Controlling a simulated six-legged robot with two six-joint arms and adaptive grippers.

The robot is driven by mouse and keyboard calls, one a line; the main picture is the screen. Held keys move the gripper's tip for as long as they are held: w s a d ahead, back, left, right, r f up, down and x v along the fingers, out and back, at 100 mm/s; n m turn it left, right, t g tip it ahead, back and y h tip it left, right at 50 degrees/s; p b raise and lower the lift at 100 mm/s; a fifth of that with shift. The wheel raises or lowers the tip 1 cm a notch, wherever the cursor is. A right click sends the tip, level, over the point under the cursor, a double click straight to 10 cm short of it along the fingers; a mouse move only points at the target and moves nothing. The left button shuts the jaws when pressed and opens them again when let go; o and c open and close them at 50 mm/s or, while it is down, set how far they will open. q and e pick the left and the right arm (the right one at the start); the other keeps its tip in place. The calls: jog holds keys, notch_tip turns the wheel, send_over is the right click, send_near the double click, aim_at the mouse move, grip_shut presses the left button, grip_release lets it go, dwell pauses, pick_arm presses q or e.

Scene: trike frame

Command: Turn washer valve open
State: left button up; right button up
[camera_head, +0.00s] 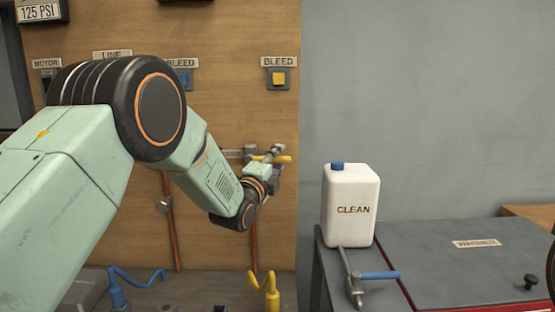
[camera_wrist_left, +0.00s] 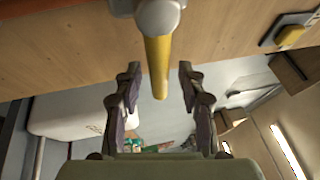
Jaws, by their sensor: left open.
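The washer (camera_head: 440,262) is a dark grey box with a "WASHER" label at the lower right. A valve with a blue lever (camera_head: 380,275) sits on a pipe at its left, below a white jug. The lever points right. My left gripper (camera_head: 270,162) is away from it, at the wooden panel, by a valve with a yellow handle (camera_head: 286,159). In the left wrist view, the yellow handle (camera_wrist_left: 157,68) reaches between the open fingers (camera_wrist_left: 160,85), with gaps on both sides. My right gripper is not in view.
A "BLEED" button (camera_head: 279,78) is on the panel above. Blue (camera_head: 118,292) and yellow (camera_head: 271,295) hose fittings stand below. The grey wall behind the washer is bare.

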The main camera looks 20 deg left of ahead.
pick_arm(q)
jog(key=shift+w, duration=0.4)
jog(key=shift+a, duration=0.1)
grip_shut()
dwell(0.5)
